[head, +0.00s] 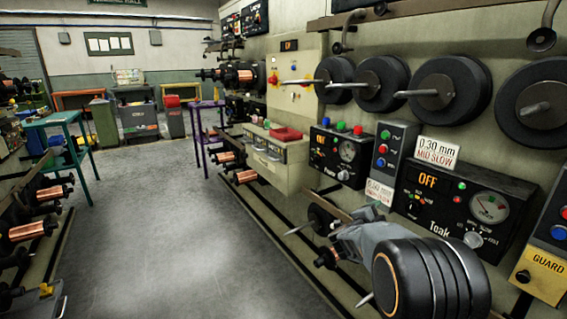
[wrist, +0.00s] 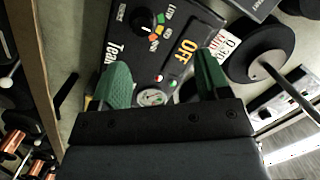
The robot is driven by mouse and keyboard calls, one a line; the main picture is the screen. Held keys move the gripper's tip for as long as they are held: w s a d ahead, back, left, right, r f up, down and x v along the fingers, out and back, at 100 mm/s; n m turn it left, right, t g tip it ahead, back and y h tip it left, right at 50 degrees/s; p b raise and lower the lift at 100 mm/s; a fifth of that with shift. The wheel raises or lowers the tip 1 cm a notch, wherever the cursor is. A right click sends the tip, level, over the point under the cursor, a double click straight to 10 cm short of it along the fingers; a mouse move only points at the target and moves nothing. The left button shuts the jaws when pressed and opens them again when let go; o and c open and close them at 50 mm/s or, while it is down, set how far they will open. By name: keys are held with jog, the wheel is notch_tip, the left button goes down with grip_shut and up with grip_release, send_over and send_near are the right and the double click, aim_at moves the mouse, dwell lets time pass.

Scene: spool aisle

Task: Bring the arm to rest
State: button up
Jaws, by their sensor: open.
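My gripper (wrist: 163,60) shows in the wrist view with its two green fingers apart and nothing between them. Beyond the fingers is the black control box marked "Teak" and "OFF" (wrist: 150,62), with a dial and coloured buttons. In the head view my arm is at the lower right, beside the wall of machines and in front of the "Teak" box (head: 452,212). The fingers are not clear in that view. I cannot tell how far they are from the box.
Black wheels (head: 450,88) on metal spindles stick out from the right wall. Copper spools (head: 50,192) line the lower left. A teal stool (head: 52,120) and a purple stand (head: 206,104) stand farther back. The grey floor (head: 175,235) between the rows is clear.

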jog(key=s+a+r+n+t+y+p, duration=0.1)
jog(key=s+a+r+n+y+p, duration=0.2)
jog(key=a+r+n+y+p, duration=0.3)
jog(key=s+a+r+n+t+y+p, duration=0.2)
jog(key=a+r+n+y+p, duration=0.2)
jog(key=a+r+n+y, duration=0.3)
jog(key=s+a+n+g+p, duration=0.1)
jog(key=s+n+g+p, duration=0.2)
jog(key=s, duration=0.5)
jog(key=s+a+r+n+g+p, duration=0.1)
jog(key=s+a+n+g+p, duration=0.1)
jog(key=s, duration=0.5)
jog(key=s+a+r+n+g+y+p, duration=0.1)
jog(key=s+n+g+p, duration=0.2)
jog(key=s, duration=0.5)
jog(key=shift+s+a+r+n+g+p, duration=0.25)
jog(key=shift+s+a+n+g+p, duration=0.05)
jog(key=shift+g+p, duration=0.65)
